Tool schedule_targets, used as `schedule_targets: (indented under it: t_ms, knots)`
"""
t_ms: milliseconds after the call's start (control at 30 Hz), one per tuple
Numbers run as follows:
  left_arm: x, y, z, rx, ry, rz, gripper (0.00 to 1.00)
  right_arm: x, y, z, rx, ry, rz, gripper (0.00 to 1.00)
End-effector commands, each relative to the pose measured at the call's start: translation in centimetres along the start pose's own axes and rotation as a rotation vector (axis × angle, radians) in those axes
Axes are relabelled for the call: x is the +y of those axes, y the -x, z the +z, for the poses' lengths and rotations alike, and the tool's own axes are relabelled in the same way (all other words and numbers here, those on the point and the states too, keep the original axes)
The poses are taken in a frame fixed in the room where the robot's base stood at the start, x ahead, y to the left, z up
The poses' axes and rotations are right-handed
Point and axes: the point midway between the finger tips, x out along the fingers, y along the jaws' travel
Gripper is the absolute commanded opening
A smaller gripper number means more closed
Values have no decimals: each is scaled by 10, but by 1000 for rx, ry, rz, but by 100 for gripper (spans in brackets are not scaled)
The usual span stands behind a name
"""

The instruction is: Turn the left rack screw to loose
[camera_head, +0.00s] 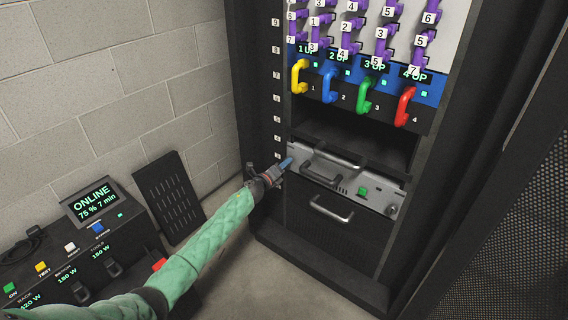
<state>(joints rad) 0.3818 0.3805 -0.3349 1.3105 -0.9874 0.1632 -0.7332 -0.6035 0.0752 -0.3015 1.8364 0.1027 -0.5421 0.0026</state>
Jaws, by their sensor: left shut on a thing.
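A grey rack unit (345,183) sits low in the black rack, below an empty slot. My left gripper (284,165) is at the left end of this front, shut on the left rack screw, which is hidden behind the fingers. How far the screw is turned cannot be seen. The right rack screw (391,210) shows as a round knob at the right end of the front. My right gripper is not in view.
Above are yellow (299,77), blue (329,83), green (365,95) and red (404,107) handles. Below is a dark drawer with a silver handle (331,209). A power unit (96,205) reading ONLINE stands at left, with a dark slotted panel (169,195) leaning behind it.

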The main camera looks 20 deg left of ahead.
Motion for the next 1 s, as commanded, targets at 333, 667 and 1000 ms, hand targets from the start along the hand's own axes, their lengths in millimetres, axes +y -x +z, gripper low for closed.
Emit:
schedule_targets:
  t_ms: [333, 667, 1000]
  knots:
    - [-2, 0, 2, -11, 330, 3, 6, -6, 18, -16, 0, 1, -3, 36]
    - [-1, 0, 2, -22, 637, 6, 6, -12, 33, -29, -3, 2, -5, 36]
    - [0, 0, 2, -29, 878, 6, 6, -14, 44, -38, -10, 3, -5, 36]
